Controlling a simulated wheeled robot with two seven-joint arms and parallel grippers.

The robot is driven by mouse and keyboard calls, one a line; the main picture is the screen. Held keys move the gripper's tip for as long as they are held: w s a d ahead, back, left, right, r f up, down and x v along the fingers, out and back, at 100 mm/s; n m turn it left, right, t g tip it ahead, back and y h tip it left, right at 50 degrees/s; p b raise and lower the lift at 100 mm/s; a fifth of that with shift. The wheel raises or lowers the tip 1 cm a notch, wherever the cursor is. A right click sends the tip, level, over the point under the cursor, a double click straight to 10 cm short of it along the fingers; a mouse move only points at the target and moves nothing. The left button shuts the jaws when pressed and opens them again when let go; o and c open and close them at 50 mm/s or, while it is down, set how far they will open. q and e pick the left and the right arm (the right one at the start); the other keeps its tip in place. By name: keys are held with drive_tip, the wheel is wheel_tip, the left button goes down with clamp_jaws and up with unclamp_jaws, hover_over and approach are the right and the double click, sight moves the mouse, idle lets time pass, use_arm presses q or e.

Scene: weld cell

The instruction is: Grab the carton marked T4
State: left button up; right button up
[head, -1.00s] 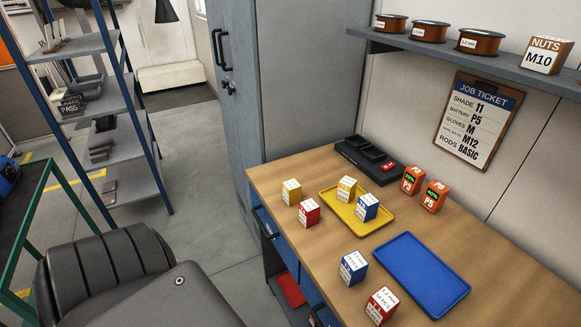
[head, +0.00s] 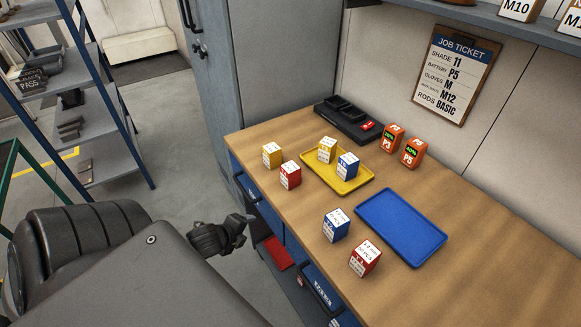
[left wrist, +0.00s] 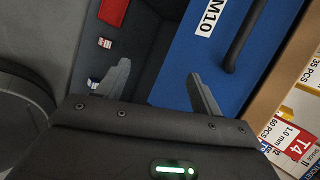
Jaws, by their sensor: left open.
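A carton with a red label marked T4 (left wrist: 298,146) shows at the right edge of the left wrist view, partly cut off. In the head view two red-and-white cartons stand on the bench, one near the yellow tray (head: 309,172) and another (head: 364,259) in front of the blue tray (head: 402,228). Their marks are too small to tell which is T4. My left gripper (head: 250,217) is off the bench's left edge, beside the drawers and apart from the cartons. In the left wrist view its jaws (left wrist: 158,72) are open and empty. My right gripper is out of view.
Yellow and blue cartons stand close to the red ones, including a blue one (head: 336,225). Orange battery packs (head: 414,153) and a black charger (head: 347,121) are at the back. Blue drawers with handles (left wrist: 243,38) lie close to my left gripper.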

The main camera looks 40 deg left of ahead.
use_arm(q)
wheel_tip(320, 180, up, 9)
drive_tip(key=w+d+m+t, duration=0.1)
drive_tip(key=d+m, duration=0.1)
drive_tip(key=m, duration=0.2)
drive_tip(key=m+t+h, duration=0.3)
drive_tip(key=m+h, duration=0.3)
drive_tip(key=m, duration=1.2)
approach(283, 169)
drive_tip(key=x, duration=0.3)
drive_tip(key=shift+x, duration=3)
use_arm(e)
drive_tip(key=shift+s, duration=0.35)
use_arm(q)
drive_tip(key=shift+d, duration=0.1)
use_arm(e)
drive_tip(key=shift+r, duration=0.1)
